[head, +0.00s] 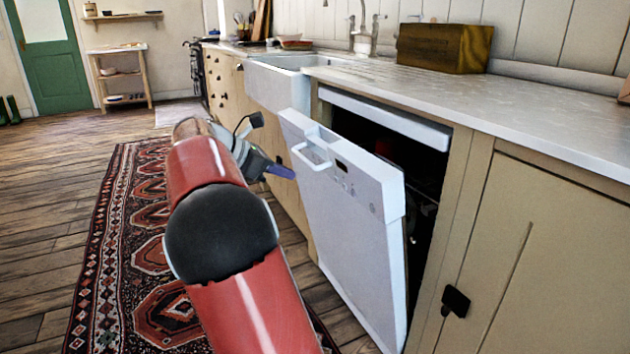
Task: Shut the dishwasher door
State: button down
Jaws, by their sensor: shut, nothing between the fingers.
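The white dishwasher door (350,225) is partly open, tilted outward from its dark opening (420,165) under the counter. A handle (312,154) and a small dark panel show near its top edge. My red arm reaches forward from the bottom of the view. My gripper (282,172) is to the left of the door, in front of its outer side, with its fingers pointing right toward it. The fingers are shut and empty. A small gap seems to lie between the fingertips and the door, but touching is hard to judge. The door's lower end is cut off by the frame.
A marble-like counter (520,110) runs above, with a wooden box (445,47) on it. A white sink (275,85) stands beyond the dishwasher. A cabinet with a black knob (455,301) is at right. A patterned rug (120,240) lies on the wooden floor at left.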

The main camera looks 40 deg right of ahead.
jog(key=b, duration=0.2)
send_near(343, 183)
notch_tip(343, 183, down, 5)
jog(key=d, duration=0.2)
jog(key=shift+s+d+r, duration=0.2)
jog(key=shift+d+r, duration=0.2)
jog(key=shift+d, duration=0.4)
jog(key=shift+s+d+r, duration=0.2)
jog(key=shift+d+r, duration=0.2)
jog(key=shift+d, duration=0.35)
